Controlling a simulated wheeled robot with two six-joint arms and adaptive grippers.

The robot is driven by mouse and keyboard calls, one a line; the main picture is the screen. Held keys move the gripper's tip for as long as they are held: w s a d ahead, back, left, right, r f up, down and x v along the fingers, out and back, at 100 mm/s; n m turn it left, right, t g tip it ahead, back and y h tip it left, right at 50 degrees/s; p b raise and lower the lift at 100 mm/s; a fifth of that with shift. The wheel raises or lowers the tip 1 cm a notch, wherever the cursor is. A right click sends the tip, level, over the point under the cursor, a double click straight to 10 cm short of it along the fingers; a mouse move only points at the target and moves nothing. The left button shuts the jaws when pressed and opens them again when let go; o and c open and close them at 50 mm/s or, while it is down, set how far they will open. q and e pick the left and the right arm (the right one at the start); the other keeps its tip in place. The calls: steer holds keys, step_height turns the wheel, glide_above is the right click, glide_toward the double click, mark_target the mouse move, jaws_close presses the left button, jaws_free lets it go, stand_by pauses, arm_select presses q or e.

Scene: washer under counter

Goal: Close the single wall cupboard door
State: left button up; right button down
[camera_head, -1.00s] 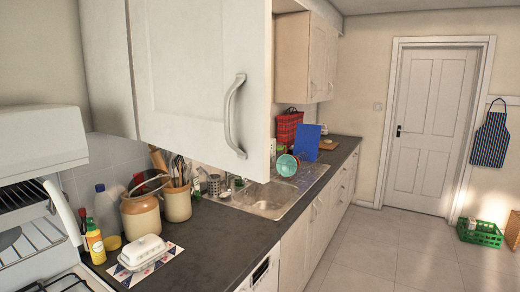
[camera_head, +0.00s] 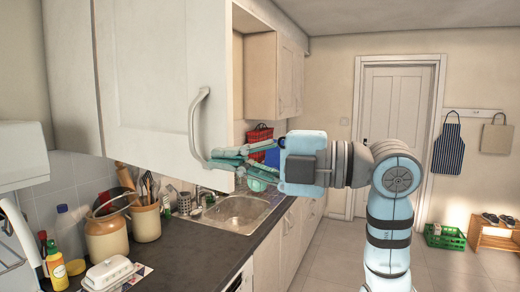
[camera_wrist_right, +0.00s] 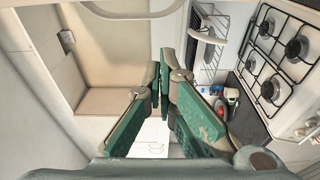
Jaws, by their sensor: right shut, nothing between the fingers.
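The white wall cupboard door (camera_head: 150,75) fills the upper left of the head view, with a curved metal handle (camera_head: 196,120) near its right edge. It looks ajar, with a beige strip showing beyond its free edge; how far it is open is hard to tell. My right gripper (camera_head: 222,158) is shut and empty, its green fingers at the door's lower right corner, just below and right of the handle. Whether they touch the door is unclear. The fingers (camera_wrist_right: 165,85) also show close together in the right wrist view. My left gripper is out of view.
Below is a dark counter (camera_head: 175,262) with crocks (camera_head: 107,235), a butter dish (camera_head: 108,272), bottles and a sink (camera_head: 235,213). A second wall cupboard (camera_head: 275,75) hangs farther back. The hob (camera_wrist_right: 275,45) shows in the wrist view.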

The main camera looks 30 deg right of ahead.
steer(key=shift+w+d+p, duration=0.15)
steer(key=shift+w+d, duration=0.1)
steer(key=shift+w, duration=0.35)
steer(key=shift+w+d+p, duration=0.15)
steer(key=shift+w+d, duration=0.05)
steer(key=shift+w, duration=0.45)
steer(key=shift+w+d+p, duration=0.15)
steer(key=shift+w+d, duration=0.1)
steer(key=shift+w, duration=0.35)
